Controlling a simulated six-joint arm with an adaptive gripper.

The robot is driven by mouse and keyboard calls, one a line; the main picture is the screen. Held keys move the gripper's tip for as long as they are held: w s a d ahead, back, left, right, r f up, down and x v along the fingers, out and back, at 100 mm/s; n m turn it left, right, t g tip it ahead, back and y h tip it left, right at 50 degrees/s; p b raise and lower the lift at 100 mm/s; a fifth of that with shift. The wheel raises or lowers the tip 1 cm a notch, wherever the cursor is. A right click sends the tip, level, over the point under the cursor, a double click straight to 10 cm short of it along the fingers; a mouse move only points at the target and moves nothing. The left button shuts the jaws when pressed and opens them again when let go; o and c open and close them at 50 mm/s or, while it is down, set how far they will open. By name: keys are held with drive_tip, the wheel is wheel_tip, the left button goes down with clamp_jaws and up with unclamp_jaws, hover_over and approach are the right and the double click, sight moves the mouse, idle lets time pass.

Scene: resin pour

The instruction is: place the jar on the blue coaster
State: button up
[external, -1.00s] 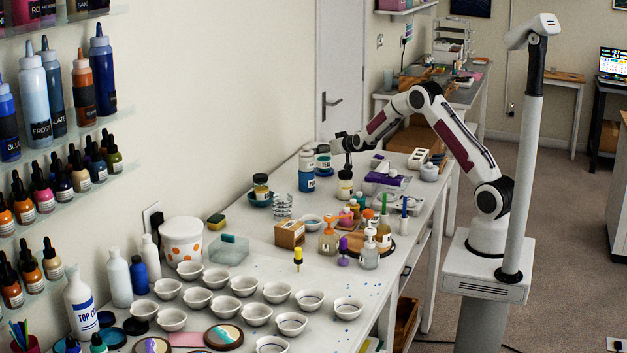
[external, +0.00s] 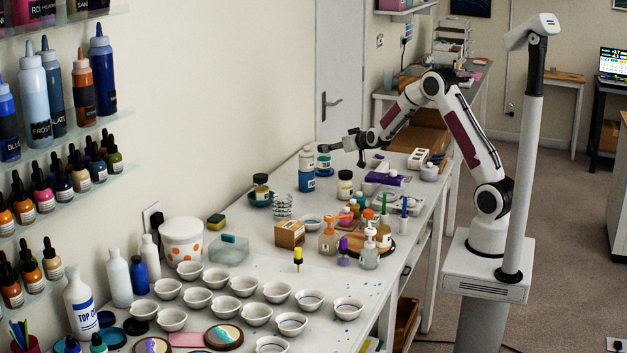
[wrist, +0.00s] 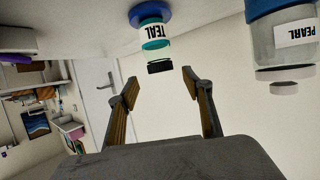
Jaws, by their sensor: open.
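The jar, labelled TEAL (wrist: 156,32), has teal contents and a black lid. In the upside-down wrist view it stands upright on the blue coaster (wrist: 147,14), with its base over the disc. In the external view the jar (external: 323,162) is on the table's far part, beside a blue-and-white bottle; the coaster is hard to make out there. My gripper (wrist: 158,82) is open and empty, its fingers apart and clear of the jar, facing it. In the external view my gripper (external: 352,145) is just right of the jar, around lid height.
The PEARL bottle (wrist: 283,45) stands close beside the jar; it is the blue-and-white bottle (external: 306,171) in the external view. Another jar (external: 345,186) with a black lid stands nearer. A purple item (external: 387,178) and pump bottles (external: 328,240) crowd the right side.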

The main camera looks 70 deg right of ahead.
drive_tip(key=shift+v, duration=1.95)
drive_tip(key=s+a+r+n+g+y, duration=0.1)
drive_tip(key=s+a+r+y, duration=0.2)
drive_tip(key=a, duration=0.4)
drive_tip(key=s+a+r+n, duration=0.1)
drive_tip(key=s+a+r, duration=0.2)
drive_tip(key=s+a, duration=0.35)
drive_tip(key=s+a+r+n+g+y, duration=0.1)
drive_tip(key=s+a+r+y, duration=0.15)
drive_tip(key=a, duration=0.55)
drive_tip(key=s+a+n+g, duration=0.1)
drive_tip(key=s+a, duration=0.2)
drive_tip(key=s, duration=0.6)
drive_tip(key=s+a+f+n+g+y, duration=0.1)
drive_tip(key=s+a, duration=0.2)
drive_tip(key=s, duration=0.6)
drive_tip(key=s+a+n+g, duration=0.1)
drive_tip(key=s+a, duration=0.3)
drive_tip(key=s, duration=0.6)
drive_tip(key=shift+f+g+y, duration=0.2)
drive_tip(key=shift+g+y, duration=0.15)
drive_tip(key=shift+g, duration=0.05)
